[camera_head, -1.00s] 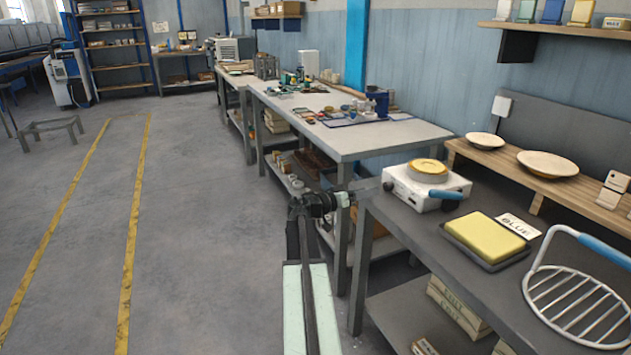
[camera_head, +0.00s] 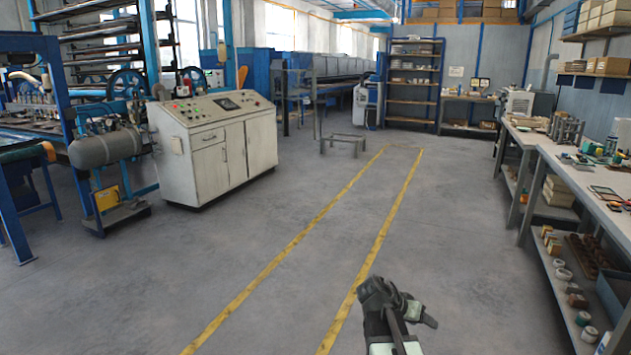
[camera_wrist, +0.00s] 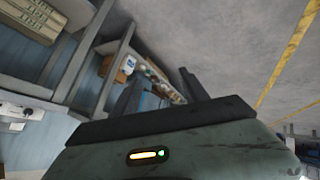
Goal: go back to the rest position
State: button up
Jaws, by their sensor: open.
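My gripper (camera_head: 422,312) shows low in the head view, right of centre, at the end of my arm over the floor by the yellow lines. It holds nothing that I can see. In the wrist view my gripper (camera_wrist: 162,92) has its two dark fingers standing apart, with a gap between them. Beyond the fingers are the grey floor and a tilted shelf with small things on it. No object touches the fingers.
A workbench (camera_head: 588,182) with a loaded lower shelf runs along the right. A white control cabinet (camera_head: 215,150) and a machine with a grey tank (camera_head: 106,149) stand at the left. A low metal stand (camera_head: 343,141) is farther back. The marked floor between is open.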

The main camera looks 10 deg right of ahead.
jog(key=s+a+f+n+g+y, duration=0.1)
jog(key=s+a+f+n+y, duration=0.15)
jog(key=a, duration=0.55)
jog(key=s+a+f+n+y, duration=0.2)
jog(key=s+a+n+y, duration=0.15)
jog(key=a, duration=0.45)
jog(key=s+a+f+n+g+y, duration=0.1)
jog(key=s+a+f+n+y, duration=0.2)
jog(key=a, duration=0.5)
notch_tip(320, 180, up, 22)
jog(key=p, duration=2.1)
jog(key=shift+p, duration=0.4)
jog(key=shift+w+a, duration=0.1)
